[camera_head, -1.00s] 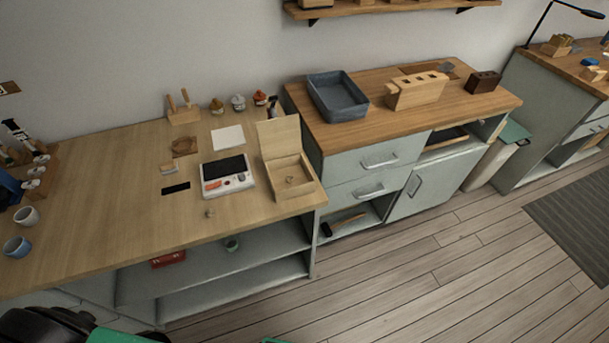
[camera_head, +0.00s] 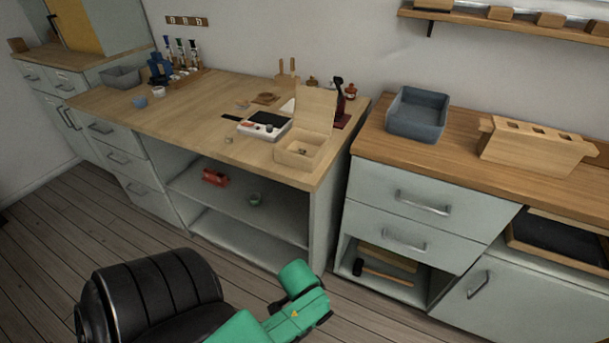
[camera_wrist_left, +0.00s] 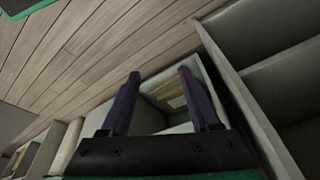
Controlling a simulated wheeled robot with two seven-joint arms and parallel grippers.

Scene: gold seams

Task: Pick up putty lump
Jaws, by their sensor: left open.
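A small beige lump (camera_head: 228,139), which looks like the putty lump, lies on the wooden worktable near its front edge, left of the white scale. It is tiny here, so its shape is hard to make out. My left gripper (camera_wrist_left: 159,73) shows in the left wrist view with its two dark purple fingers apart and nothing between them.
The white scale (camera_head: 264,126) and an open wooden box (camera_head: 297,158) stand right of the lump. Two cups (camera_head: 139,102) stand to its left. Open shelves (camera_head: 232,205) lie below the worktable (camera_head: 185,98). A grey tray (camera_head: 417,115) sits on the right counter. The floor in front is clear.

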